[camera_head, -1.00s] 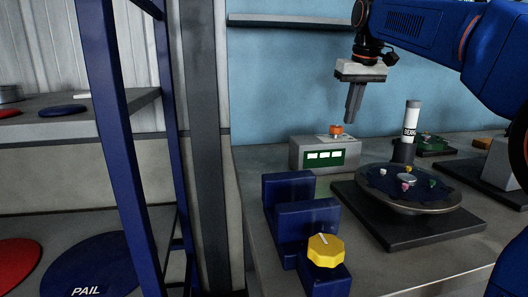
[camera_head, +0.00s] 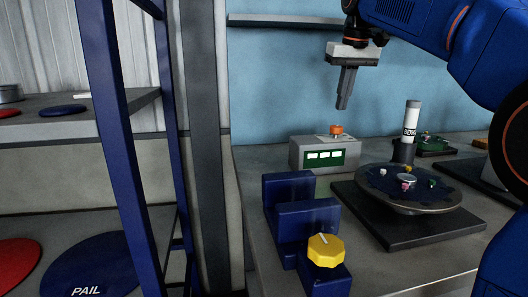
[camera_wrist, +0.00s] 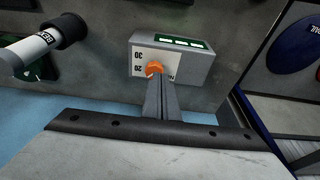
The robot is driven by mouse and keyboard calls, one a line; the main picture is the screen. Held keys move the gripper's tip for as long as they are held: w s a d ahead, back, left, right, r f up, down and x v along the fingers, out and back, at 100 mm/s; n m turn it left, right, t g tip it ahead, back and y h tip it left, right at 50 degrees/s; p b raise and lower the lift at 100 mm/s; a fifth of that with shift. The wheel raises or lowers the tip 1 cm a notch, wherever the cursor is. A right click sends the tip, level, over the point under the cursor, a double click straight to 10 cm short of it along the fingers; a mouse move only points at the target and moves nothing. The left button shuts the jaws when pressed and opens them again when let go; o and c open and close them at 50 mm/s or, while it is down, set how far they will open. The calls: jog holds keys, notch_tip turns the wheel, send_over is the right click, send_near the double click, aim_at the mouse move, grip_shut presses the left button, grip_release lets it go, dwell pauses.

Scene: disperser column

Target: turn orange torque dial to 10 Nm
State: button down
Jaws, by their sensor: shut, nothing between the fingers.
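The orange torque dial (camera_head: 336,130) sits on top of a grey box (camera_head: 347,146) with a green display panel, at the back of the bench. It also shows in the wrist view (camera_wrist: 154,69), beside a white scale plate where 30 and 20 can be read. The rest of the scale is partly hidden by my fingers. My gripper (camera_head: 342,106) is shut and empty, pointing down above the dial. A gap shows between fingertips and dial in the head view. In the wrist view the fingers (camera_wrist: 160,80) overlap the dial's lower edge.
A yellow knob (camera_head: 325,250) on a blue block stands at the front of the bench. A round dark plate (camera_head: 385,200) with small coloured pieces lies right of the box. A white labelled tube (camera_head: 411,118) stands behind it. A blue post (camera_head: 115,120) is at left.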

jog(key=shift+s+x, duration=0.25)
jog(key=shift+x, duration=0.85)
jog(key=shift+s+x, duration=0.3)
jog(key=shift+x, duration=0.8)
jog(key=shift+s+x, duration=0.25)
jog(key=shift+x, duration=0.85)
jog(key=shift+w+d+f, duration=0.1)
jog(key=shift+d+f, duration=0.1)
jog(key=shift+d, duration=0.6)
jog(key=shift+w+d, duration=0.25)
jog(key=shift+d, duration=0.3)
jog(key=shift+s+d, duration=0.1)
jog(key=shift+s, duration=0.05)
jog(key=shift+s+d, duration=0.1)
jog(key=shift+s, duration=0.1)
jog(key=shift+r, duration=3)
